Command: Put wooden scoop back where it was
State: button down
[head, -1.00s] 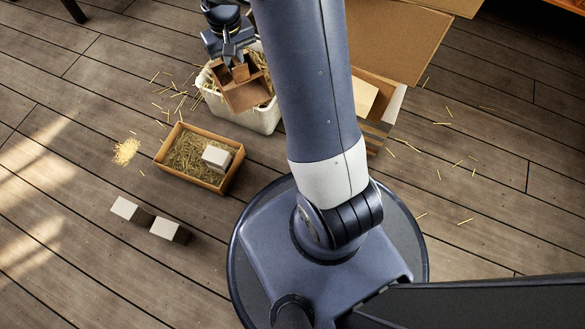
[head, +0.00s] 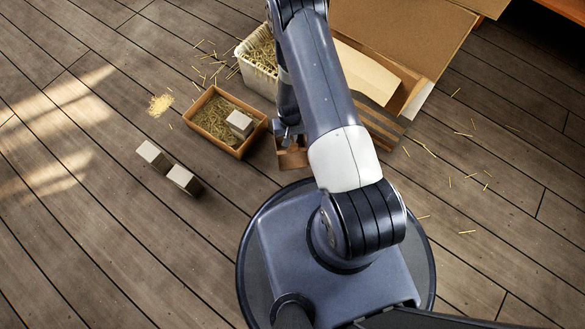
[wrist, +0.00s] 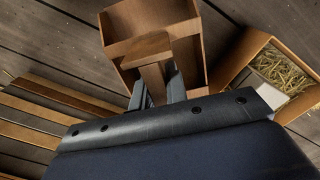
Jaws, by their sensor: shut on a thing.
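The wooden scoop (head: 291,158) is a brown, open, box-like scoop. In the head view it is between the straw-filled wooden tray and my base, partly hidden by my arm. My gripper (head: 289,134) is shut on it. In the wrist view the scoop (wrist: 150,22) points away from me, and its handle (wrist: 150,62) sits between the fingers of my gripper (wrist: 159,88). The scoop looks empty in the part I see. I cannot tell whether it touches the floor or hangs above it.
The wooden tray (head: 240,150) holds straw and a pale block (head: 240,123). A white tub (head: 258,82) of straw stands behind it. Two pale blocks (head: 151,153) (head: 184,179) lie on the floor at left. Cardboard (head: 395,35) and wooden slats (wrist: 50,112) are nearby. Floor at left front is clear.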

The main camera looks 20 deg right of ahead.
aim_at(292, 157)
jog(key=f, duration=0.2)
jog(key=s+f+b, duration=0.1)
jog(key=f, duration=0.2)
jog(key=f+b, duration=0.1)
jog(key=f, duration=0.2)
jog(key=shift+s+f, duration=0.2)
jog(key=shift+s, duration=0.15)
jog(key=shift+f+b, duration=1)
jog(key=shift+f, duration=1.15)
jog(key=shift+f+b, duration=0.25)
jog(key=shift+b, duration=0.05)
jog(key=c, duration=1.4)
grip_release()
jog(key=shift+r, duration=0.1)
notch_tip(292, 157, up, 12)
jog(key=p, duration=0.5)
jog(key=shift+r, duration=0.2)
jog(key=shift+f, duration=0.15)
